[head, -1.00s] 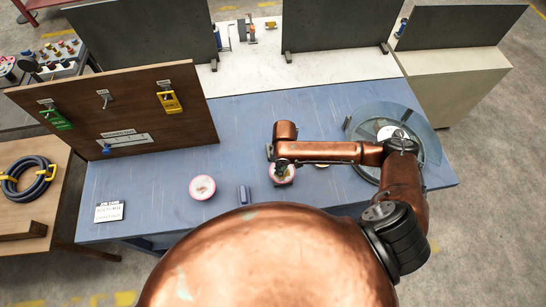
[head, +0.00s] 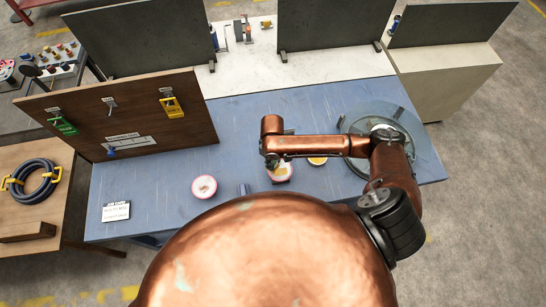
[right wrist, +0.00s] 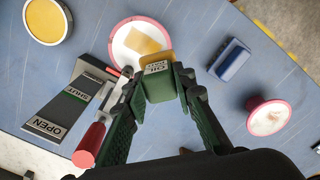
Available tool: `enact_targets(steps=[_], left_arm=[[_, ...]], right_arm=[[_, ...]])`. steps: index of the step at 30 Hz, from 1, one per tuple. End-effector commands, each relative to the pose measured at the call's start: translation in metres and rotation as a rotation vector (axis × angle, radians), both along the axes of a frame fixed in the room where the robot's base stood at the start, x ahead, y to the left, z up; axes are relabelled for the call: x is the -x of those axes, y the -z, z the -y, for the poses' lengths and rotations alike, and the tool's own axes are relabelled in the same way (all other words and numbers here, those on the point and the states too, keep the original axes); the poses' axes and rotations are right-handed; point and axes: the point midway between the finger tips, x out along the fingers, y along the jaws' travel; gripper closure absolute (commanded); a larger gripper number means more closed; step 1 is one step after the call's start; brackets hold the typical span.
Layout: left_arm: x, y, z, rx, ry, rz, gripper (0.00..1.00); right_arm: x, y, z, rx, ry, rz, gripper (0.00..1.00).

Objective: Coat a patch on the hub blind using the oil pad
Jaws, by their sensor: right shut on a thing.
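My right gripper (right wrist: 158,84) is shut on the oil pad (right wrist: 157,86), a green block with a yellow end and a printed label. In the right wrist view the pad is at the near edge of a white round face with a red rim (right wrist: 122,38), which has a yellowish patch (right wrist: 144,40) on it. I take this face for the hub blind; I cannot tell whether the pad touches it. In the head view this red-rimmed piece (head: 280,174) is partly hidden by my right gripper (head: 271,160). My left gripper is out of view.
A second red-rimmed spool (head: 204,187) and a blue block (head: 243,189) stand to the left. A yellow dish (head: 317,160) is to the right. A plate marked OPEN and SHUT (right wrist: 62,103) lies near a red handle (right wrist: 90,145). A clear round disc (head: 418,140) is at the right.

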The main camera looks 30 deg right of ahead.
Motion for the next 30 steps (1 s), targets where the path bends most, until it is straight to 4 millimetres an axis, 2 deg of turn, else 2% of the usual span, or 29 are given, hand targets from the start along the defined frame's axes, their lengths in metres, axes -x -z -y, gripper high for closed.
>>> enact_targets(steps=[8,24,27,30], left_arm=[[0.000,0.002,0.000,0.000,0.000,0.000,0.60],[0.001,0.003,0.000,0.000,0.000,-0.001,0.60],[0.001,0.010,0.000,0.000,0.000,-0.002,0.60],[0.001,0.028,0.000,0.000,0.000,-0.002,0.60]], right_arm=[[-0.002,-0.017,-0.004,-0.001,-0.009,0.002,0.95],[-0.002,-0.018,-0.004,-0.001,-0.008,0.001,0.95],[-0.004,-0.016,-0.004,-0.002,0.002,0.003,0.95],[-0.008,-0.012,-0.005,-0.007,0.035,0.008,0.95]])
